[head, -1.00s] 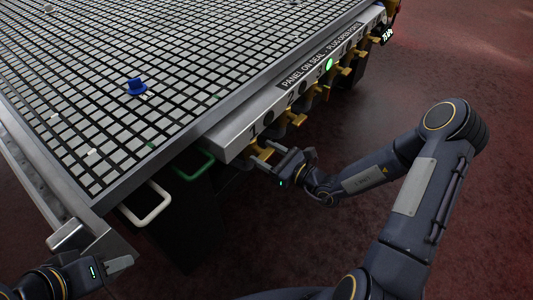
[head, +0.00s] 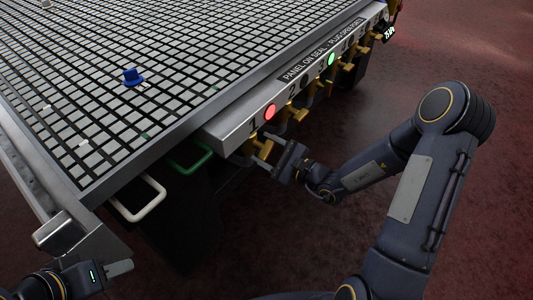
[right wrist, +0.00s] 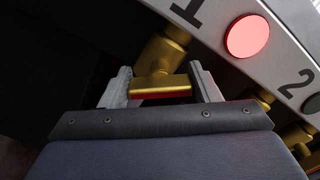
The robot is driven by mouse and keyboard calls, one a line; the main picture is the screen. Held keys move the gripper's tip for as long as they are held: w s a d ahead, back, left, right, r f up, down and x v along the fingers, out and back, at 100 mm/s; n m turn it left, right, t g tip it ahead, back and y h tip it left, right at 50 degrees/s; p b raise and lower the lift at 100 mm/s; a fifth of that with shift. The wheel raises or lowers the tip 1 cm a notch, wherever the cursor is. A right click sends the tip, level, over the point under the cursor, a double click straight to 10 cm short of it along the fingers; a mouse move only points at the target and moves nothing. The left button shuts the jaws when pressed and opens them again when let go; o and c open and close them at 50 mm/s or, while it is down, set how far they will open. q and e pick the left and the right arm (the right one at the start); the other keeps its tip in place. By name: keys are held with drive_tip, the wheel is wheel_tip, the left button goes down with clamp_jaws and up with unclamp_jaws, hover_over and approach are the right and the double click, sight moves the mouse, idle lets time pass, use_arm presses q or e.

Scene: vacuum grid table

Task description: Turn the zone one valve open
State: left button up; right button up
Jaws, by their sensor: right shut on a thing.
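The zone one valve is brass, with its handle (right wrist: 160,88) below the numeral 1 on the table's front rail. My right gripper (right wrist: 165,88) is shut on this handle, one finger on each side; the handle lies crosswise in the right wrist view. In the head view my right gripper (head: 268,148) reaches the valve under the rail. The zone one lamp (head: 269,112) glows red; it also shows in the right wrist view (right wrist: 248,37). My left gripper (head: 120,268) is at the lower left by the table's corner, away from the valves; its jaw opening is unclear.
The grid table (head: 105,184) fills the upper left, with a blue knob-like piece (head: 133,78) on it. More brass valves (head: 292,114) line the rail to the right. A lamp further along (head: 331,59) is green. White (head: 143,206) and green (head: 192,162) handles stick out nearby.

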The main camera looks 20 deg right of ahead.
drive_tip(key=n+b, duration=0.3)
drive_tip(key=b, duration=0.1)
drive_tip(key=n+b, duration=0.3)
drive_tip(key=b, duration=0.1)
drive_tip(key=f+n+b, duration=0.1)
drive_tip(key=n+b, duration=0.2)
drive_tip(key=b, duration=0.2)
drive_tip(key=shift+s+a+n, duration=0.1)
drive_tip(key=shift+n, duration=0.3)
drive_tip(key=shift+r+n+b, duration=0.25)
drive_tip(key=shift+n+b, duration=0.35)
drive_tip(key=shift+b, duration=0.15)
drive_tip(key=o, duration=1)
drive_tip(key=p+v, duration=0.1)
drive_tip(key=v, duration=0.6)
drive_tip(key=shift+s+d+p, duration=0.25)
drive_tip(key=shift+s+p, duration=0.1)
